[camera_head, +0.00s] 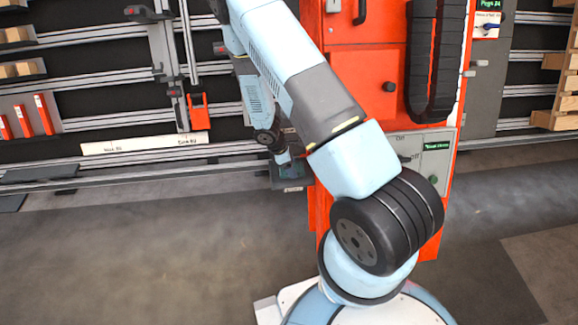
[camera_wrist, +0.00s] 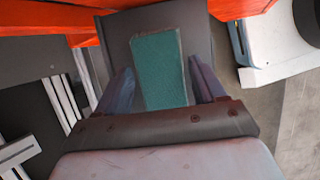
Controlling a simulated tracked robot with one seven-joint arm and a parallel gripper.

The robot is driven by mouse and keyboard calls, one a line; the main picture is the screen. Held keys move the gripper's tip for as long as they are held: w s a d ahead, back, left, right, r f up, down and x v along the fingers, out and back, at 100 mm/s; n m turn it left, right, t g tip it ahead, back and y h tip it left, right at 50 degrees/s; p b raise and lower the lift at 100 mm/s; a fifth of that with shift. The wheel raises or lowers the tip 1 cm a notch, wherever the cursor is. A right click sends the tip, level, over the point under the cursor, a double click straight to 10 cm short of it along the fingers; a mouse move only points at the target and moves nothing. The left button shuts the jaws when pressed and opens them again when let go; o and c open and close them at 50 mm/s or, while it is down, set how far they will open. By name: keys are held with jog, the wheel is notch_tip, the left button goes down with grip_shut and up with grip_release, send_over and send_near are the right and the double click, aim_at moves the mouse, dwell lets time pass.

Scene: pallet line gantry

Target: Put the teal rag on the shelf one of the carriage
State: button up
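The teal rag (camera_wrist: 160,68) is a flat, block-like teal piece in the wrist view, over a dark grey surface (camera_wrist: 118,28). My gripper (camera_wrist: 163,78) has one finger close along each side of the rag. I cannot tell whether the fingers press on it. The rag's near end is hidden by the gripper body. In the head view my gripper (camera_head: 287,168) is low, beside the orange cabinet, at a small dark tray (camera_head: 291,184); the rag cannot be made out there. I cannot tell which part is shelf one of the carriage.
The orange cabinet (camera_head: 365,65) stands close behind my arm. Metal rails (camera_head: 110,80) run across the left, with an upright (camera_head: 165,60) and an orange holder (camera_head: 198,112). Red items (camera_head: 43,114) and wooden blocks (camera_head: 20,70) sit far left. Floor (camera_head: 150,250) is clear in front.

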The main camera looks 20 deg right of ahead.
jog(key=shift+o, duration=1)
jog(key=shift+a+r, duration=0.1)
jog(key=shift+r, duration=0.2)
jog(key=shift+w+a+r, duration=0.25)
jog(key=shift+a+r, duration=0.8)
jog(key=shift+r, duration=0.15)
jog(key=w+a, duration=0.2)
jog(key=a, duration=0.8)
jog(key=shift+a, duration=0.35)
